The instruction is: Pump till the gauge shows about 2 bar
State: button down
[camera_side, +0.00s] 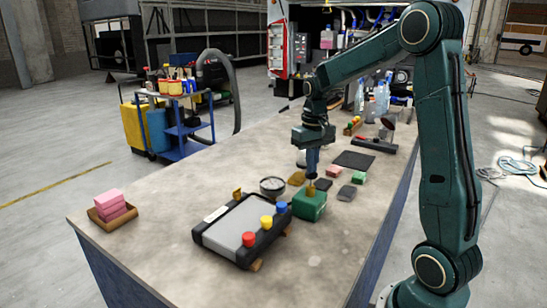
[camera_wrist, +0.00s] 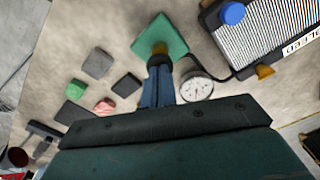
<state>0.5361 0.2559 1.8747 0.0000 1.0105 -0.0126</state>
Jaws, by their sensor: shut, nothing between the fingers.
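The pump is a green block (camera_side: 308,206) with a yellow-brown knob on top, standing on the worktop near the middle. It also shows in the wrist view (camera_wrist: 172,36). My gripper (camera_side: 312,176) points down right above the knob, fingers shut and empty. In the wrist view my fingertips (camera_wrist: 160,68) are at the knob; whether they touch it I cannot tell. The round gauge (camera_side: 272,184) stands behind and left of the pump in the side view. In the wrist view its white dial (camera_wrist: 196,87) shows a dark needle, but the numbers are too small to read.
A ribbed grey radiator (camera_side: 232,228) with red, yellow and blue caps lies left of the pump. A dark hose (camera_wrist: 222,77) runs by the gauge. Pink blocks (camera_side: 110,203) sit in a tray at the left. Sponges and pads (camera_side: 347,193) lie right of the pump. The front worktop is clear.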

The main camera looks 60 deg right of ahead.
jog(key=shift+r, duration=1)
jog(key=shift+f, duration=0.45)
dwell(0.5)
